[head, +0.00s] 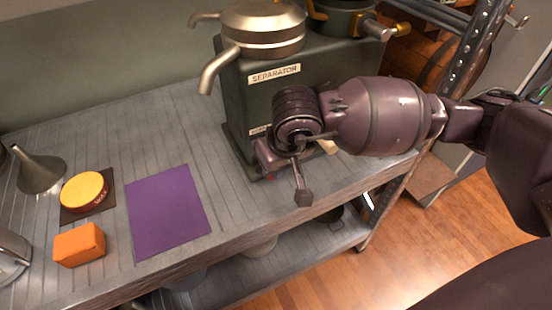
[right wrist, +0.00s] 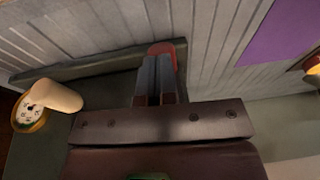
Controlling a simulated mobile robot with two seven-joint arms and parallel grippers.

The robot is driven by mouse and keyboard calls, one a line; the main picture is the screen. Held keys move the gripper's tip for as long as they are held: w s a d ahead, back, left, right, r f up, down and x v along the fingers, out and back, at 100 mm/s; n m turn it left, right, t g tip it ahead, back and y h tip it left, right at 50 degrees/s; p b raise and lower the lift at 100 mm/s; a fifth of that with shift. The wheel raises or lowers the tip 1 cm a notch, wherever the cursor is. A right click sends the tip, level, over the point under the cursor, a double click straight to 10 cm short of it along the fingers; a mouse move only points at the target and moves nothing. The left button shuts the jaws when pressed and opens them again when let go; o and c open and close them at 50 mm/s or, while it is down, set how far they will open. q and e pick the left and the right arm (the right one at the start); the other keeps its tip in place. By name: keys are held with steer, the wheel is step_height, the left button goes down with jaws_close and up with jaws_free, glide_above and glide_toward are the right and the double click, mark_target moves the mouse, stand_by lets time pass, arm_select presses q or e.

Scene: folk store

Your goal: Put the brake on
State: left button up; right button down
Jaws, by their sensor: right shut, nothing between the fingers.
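The grey-green separator (head: 275,75), with a "SEPARATOR" label, stands on the bench. My right gripper (head: 268,170) is low against its front near the base; my wrist hides much of that area. In the right wrist view the right gripper (right wrist: 158,72) has its fingers shut together with nothing between them. A small red rounded part (right wrist: 161,48) lies just past the fingertips, close to or touching them; I cannot tell which. A cream knob (right wrist: 55,96) beside a round dial (right wrist: 31,112) sticks out at left. I cannot tell which part is the brake. My left gripper is not in view.
On the grey slatted bench (head: 110,130) lie a purple mat (head: 168,210), an orange block (head: 79,245), a yellow-topped round item (head: 84,190) and a metal funnel (head: 38,170). The separator has metal spouts (head: 218,70). A lower shelf (head: 300,248) runs beneath; wooden floor is at right.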

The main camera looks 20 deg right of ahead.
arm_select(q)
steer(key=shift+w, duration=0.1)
arm_select(e)
steer(key=shift+s+f, duration=0.1)
steer(key=shift+f, duration=0.35)
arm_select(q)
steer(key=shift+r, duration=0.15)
